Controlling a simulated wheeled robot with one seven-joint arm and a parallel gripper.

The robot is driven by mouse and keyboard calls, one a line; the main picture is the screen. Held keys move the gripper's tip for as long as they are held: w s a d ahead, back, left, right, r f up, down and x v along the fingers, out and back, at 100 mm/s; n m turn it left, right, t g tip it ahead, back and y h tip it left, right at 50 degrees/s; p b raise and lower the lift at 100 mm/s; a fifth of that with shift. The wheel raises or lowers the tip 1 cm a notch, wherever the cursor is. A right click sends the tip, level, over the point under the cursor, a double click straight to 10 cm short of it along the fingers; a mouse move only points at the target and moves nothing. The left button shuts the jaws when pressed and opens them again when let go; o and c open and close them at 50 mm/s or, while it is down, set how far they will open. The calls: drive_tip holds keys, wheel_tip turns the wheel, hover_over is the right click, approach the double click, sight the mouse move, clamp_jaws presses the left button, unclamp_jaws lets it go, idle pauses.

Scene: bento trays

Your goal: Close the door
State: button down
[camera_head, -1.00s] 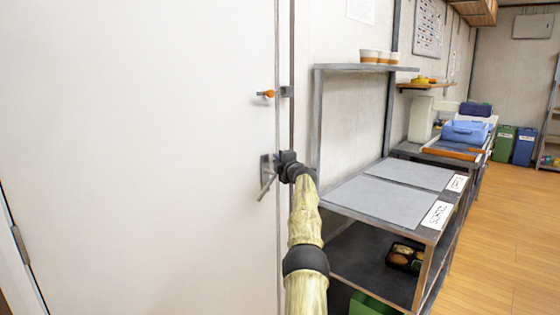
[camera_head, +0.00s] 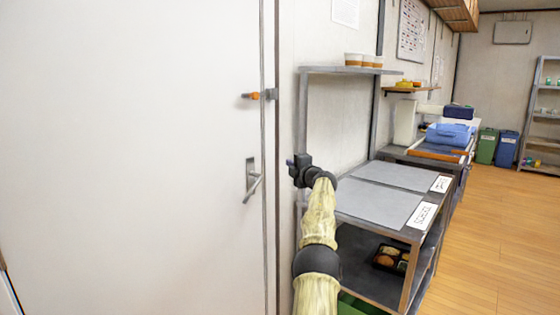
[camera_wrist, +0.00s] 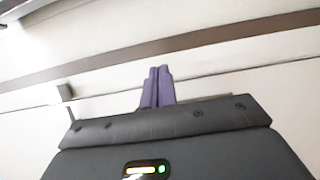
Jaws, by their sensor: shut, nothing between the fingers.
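The white door (camera_head: 130,150) fills the left of the head view, and its edge lies close along the frame (camera_head: 271,200). I cannot tell whether it is latched. Its metal lever handle (camera_head: 252,182) is near that edge and tilted. An orange-tipped latch (camera_head: 256,96) sits above it. My gripper (camera_head: 290,162) is just right of the door edge, apart from the handle, in front of the wall side. In the wrist view its purple fingers (camera_wrist: 157,86) are together and empty, pointing at a pale surface with a dark strip.
Right of my arm stands a metal shelf table (camera_head: 375,205) with grey mats and a bento tray (camera_head: 390,258) on its lower shelf. Cups (camera_head: 355,60) stand on the upper shelf. Blue and green bins (camera_head: 508,148) are at the back. The wooden floor at right is clear.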

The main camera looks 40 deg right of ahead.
drive_tip(key=shift+s+d+p, duration=0.85)
drive_tip(key=shift+d+p, duration=0.05)
drive_tip(key=shift+d, duration=0.25)
drive_tip(key=shift+d, duration=0.1)
